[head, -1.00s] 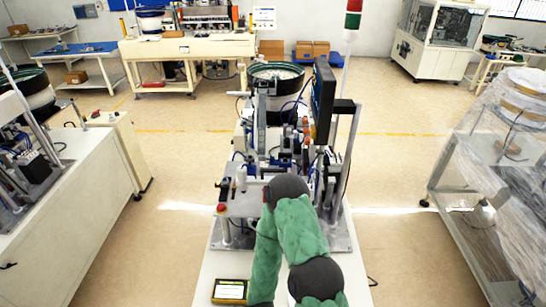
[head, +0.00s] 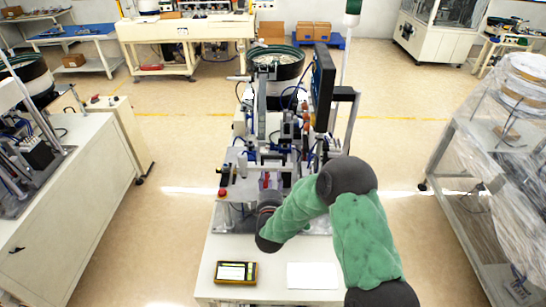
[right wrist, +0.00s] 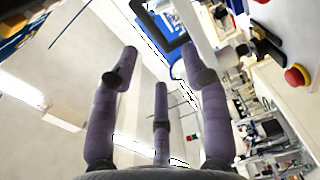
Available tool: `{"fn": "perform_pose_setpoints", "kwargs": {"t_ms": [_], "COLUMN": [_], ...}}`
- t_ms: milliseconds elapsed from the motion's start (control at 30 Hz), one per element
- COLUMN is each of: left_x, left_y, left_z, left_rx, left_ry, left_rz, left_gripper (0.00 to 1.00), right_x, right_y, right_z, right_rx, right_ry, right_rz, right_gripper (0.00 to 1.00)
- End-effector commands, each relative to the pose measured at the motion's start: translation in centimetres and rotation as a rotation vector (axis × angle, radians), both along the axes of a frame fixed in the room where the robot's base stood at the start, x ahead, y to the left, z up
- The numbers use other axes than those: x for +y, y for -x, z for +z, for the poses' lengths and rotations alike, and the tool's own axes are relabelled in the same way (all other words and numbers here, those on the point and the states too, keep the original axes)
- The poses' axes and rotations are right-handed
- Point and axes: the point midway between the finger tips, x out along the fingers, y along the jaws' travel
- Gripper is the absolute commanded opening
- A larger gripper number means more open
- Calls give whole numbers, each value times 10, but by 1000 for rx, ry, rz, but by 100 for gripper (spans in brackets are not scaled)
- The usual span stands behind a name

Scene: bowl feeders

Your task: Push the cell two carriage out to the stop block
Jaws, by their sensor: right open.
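The middle station (head: 240,175) stands ahead of me, with a bowl feeder (head: 277,66) at its back and a dark screen (head: 322,88) on its right. I cannot pick out the carriage or the stop block for certain among its small parts. My left gripper is not in view.
A red button (head: 222,192) sits at the station's front left; it also shows in the right wrist view (right wrist: 297,75). A wrapped rack (head: 490,170) stands right. Floor is clear on both sides.

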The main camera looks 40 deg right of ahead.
Motion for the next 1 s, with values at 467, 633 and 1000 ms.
{"fn": "perform_pose_setpoints", "kwargs": {"t_ms": [467,633,1000], "left_x": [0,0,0], "left_y": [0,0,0], "left_z": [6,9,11], "left_rx": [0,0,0], "left_ry": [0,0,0], "left_rz": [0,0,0], "left_gripper": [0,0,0], "right_x": [-41,-58,-75], "right_y": [-39,-61,-80], "right_z": [10,9,9], "right_rx": [-1,1,0], "right_ry": [49,48,47], "right_rz": [-21,-19,-18], "right_gripper": [46,46,46]}}
